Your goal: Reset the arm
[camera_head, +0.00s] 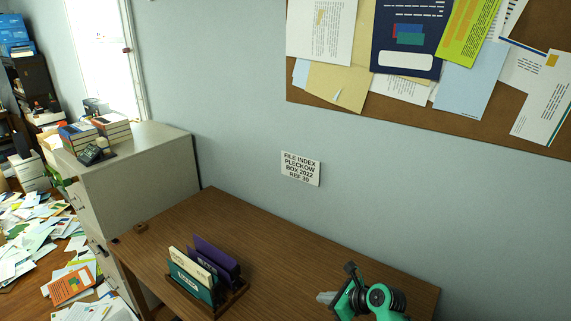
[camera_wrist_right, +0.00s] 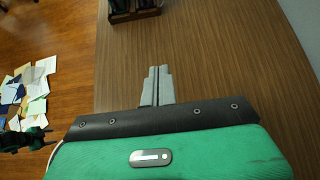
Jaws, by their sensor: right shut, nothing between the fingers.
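My right gripper (camera_head: 326,297) is over the right part of the brown wooden desk (camera_head: 270,237) in the head view, with its green and black wrist at the lower right. In the right wrist view its grey fingers (camera_wrist_right: 157,86) are together, with nothing between them, above the bare desk top (camera_wrist_right: 220,60). My left gripper is not in the head view.
A wooden file holder (camera_head: 235,296) with several folders stands on the desk, left of my right gripper. A grey cabinet (camera_head: 140,180) stands at the desk's left end. A wall and corkboard (camera_head: 330,95) are behind. Papers (camera_head: 30,245) litter the floor.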

